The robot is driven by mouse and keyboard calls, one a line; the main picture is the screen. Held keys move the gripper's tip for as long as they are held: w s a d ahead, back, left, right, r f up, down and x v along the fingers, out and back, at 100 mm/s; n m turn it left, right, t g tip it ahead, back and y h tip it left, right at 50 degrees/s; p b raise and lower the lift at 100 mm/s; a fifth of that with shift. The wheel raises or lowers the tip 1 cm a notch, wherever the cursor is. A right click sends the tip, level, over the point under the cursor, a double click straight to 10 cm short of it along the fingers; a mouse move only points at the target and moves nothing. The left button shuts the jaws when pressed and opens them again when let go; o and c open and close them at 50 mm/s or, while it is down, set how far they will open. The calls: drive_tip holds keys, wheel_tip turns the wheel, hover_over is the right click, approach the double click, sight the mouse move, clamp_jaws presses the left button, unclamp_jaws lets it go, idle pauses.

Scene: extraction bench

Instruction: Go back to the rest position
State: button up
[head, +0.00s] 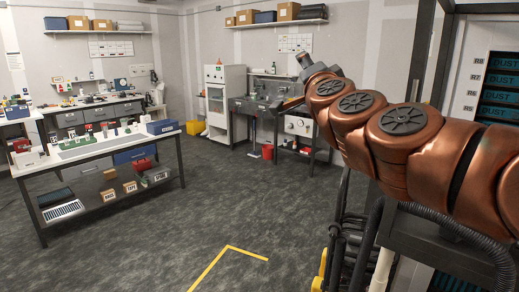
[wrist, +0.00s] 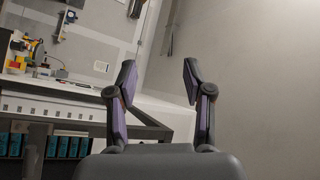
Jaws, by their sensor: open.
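My gripper (wrist: 158,80) shows in the wrist view with its two dark, purple-padded fingers apart and nothing between them. It points toward a plain grey wall. In the head view my copper-coloured arm stretches from the right edge toward the upper middle. Its far end is raised above the floor, in front of the sink area. The fingers cannot be made out in the head view.
A white-topped bench (head: 108,150) with small items and a lower shelf stands at the left. Open grey floor (head: 180,235) lies in front, with a yellow corner marking (head: 232,248). A red bucket (head: 267,152) stands near the sink. The wrist view shows a white worktop (wrist: 60,92).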

drive_tip(key=s+a+f+n+g+y, duration=0.45)
drive_tip(key=a+f+n+y, duration=0.2)
drive_tip(key=a+f, duration=0.2)
drive_tip(key=s+f+n+g+h, duration=0.1)
drive_tip(key=s+f+n+g, duration=0.15)
drive_tip(key=s+f, duration=0.45)
drive_tip(key=s+f+n+g+h, duration=0.1)
drive_tip(key=s+f+n+g, duration=0.2)
drive_tip(key=f, duration=0.8)
drive_tip(key=s+d+f+g+h, duration=0.1)
drive_tip(key=s+d+f+g, duration=0.3)
drive_tip(key=s, duration=0.5)
drive_tip(key=s+d+f+g+h, duration=0.2)
drive_tip(key=s+d+f+g, duration=0.2)
drive_tip(key=s+f, duration=0.5)
drive_tip(key=s+d+f+g+h, duration=0.2)
drive_tip(key=s+d+f+g, duration=0.2)
drive_tip(key=s+d+f, duration=0.3)
drive_tip(key=s, duration=0.4)
drive_tip(key=shift+s+d+m, duration=0.15)
drive_tip(key=shift+d+m, duration=0.15)
drive_tip(key=shift+m, duration=0.1)
drive_tip(key=shift+h, duration=0.25)
